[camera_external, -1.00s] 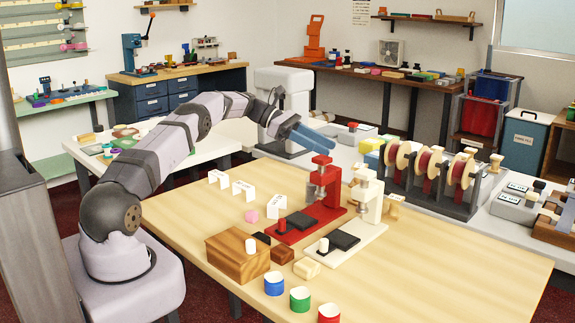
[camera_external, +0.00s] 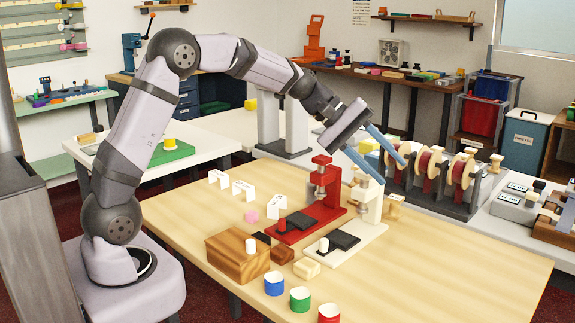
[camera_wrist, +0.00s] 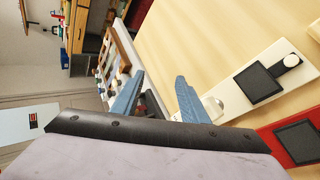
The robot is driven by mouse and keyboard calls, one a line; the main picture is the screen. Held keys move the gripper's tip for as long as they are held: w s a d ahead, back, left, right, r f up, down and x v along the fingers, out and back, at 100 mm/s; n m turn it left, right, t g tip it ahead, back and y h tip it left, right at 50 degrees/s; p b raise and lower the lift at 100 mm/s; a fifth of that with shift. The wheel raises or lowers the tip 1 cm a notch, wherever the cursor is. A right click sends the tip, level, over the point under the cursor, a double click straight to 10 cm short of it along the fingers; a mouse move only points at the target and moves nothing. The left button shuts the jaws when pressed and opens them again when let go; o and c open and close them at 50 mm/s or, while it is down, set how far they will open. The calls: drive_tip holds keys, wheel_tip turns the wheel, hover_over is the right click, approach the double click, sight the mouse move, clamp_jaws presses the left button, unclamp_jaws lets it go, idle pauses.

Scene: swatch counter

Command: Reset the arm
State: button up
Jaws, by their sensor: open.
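My gripper (camera_external: 392,171) is open with nothing between its blue fingers. It hangs in the air above the wooden table's (camera_external: 440,265) far right side, near the spool rack and behind the white press in the picture. In the wrist view the two fingers (camera_wrist: 160,78) stand apart, with bare table and a light edge beyond them. My arm is raised and arched, reaching to the right from its base at the left.
A red press (camera_external: 322,205) and a white press (camera_external: 366,205) stand near the gripper. A spool rack (camera_external: 460,206) is at the right. The front right is clear.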

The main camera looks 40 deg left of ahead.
drive_tip(key=s+a+f+m+g+y+p, duration=0.1)
drive_tip(key=s+a+f+m+y+p, duration=0.1)
drive_tip(key=s+a, duration=0.5)
drive_tip(key=s+a+f+m+g+y+p, duration=0.1)
drive_tip(key=s+a+f+m+y+p, duration=0.1)
drive_tip(key=s+a, duration=0.5)
drive_tip(key=s+a+f+m+g+y+p, duration=0.2)
drive_tip(key=s+a, duration=0.5)
drive_tip(key=s, duration=0.9)
drive_tip(key=shift+a+f+m+y+p, duration=0.2)
drive_tip(key=shift+f+y+p, duration=0.1)
drive_tip(key=shift+y+p, duration=0.4)
drive_tip(key=shift+a+f+m+y+p, duration=0.1)
drive_tip(key=shift+f+m+y+p, duration=0.15)
drive_tip(key=shift+y+p, duration=0.4)
